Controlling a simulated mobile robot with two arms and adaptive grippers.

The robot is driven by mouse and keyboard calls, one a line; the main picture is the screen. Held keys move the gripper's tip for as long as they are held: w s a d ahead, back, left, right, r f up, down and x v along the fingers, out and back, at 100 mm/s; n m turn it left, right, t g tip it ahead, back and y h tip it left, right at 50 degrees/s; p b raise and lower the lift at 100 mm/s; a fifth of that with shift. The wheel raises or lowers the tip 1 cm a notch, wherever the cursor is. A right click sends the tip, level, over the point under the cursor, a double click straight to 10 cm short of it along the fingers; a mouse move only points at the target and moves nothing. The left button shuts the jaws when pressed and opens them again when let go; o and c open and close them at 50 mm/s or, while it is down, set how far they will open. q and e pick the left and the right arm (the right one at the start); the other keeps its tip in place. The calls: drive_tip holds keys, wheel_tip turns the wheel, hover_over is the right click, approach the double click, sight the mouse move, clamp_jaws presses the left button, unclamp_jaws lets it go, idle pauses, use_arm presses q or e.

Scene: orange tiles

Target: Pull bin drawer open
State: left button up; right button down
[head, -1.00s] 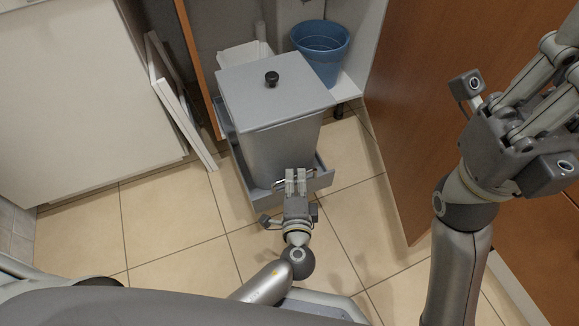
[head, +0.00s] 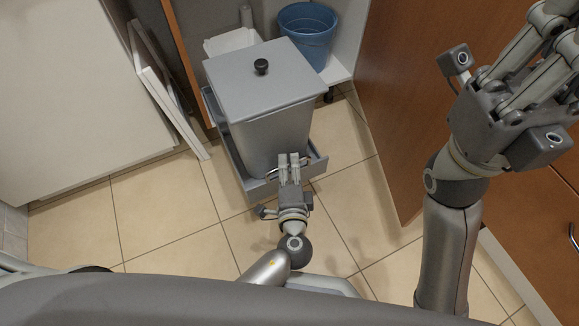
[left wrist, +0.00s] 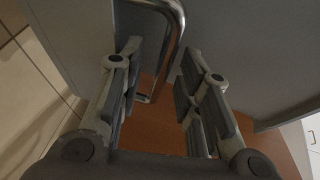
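The bin drawer (head: 262,188) is a low grey tray pulled out from the cabinet, with a grey lidded bin (head: 268,135) standing in it. A shiny bar handle (left wrist: 178,25) is on its front. My left gripper (head: 289,160) is at this handle. In the left wrist view the fingers of the left gripper (left wrist: 160,70) are apart on either side of the handle bar, with a gap visible. My right gripper (head: 562,45) is raised at the upper right, empty, with its fingers apart and partly cut off by the frame edge.
A blue bucket (head: 306,38) stands on the cabinet floor behind the bin. An orange-brown door (head: 430,90) stands right of the drawer, and a white panel (head: 165,90) stands to its left. Tiled floor (head: 150,215) is clear in front and to the left.

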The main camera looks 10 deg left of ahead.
use_arm(q)
drive_tip(key=shift+s, duration=0.1)
drive_tip(key=v, duration=1.1)
drive_tip(key=shift+s, duration=0.4)
drive_tip(key=shift+d+r, duration=0.1)
drive_tip(key=shift+d, duration=0.1)
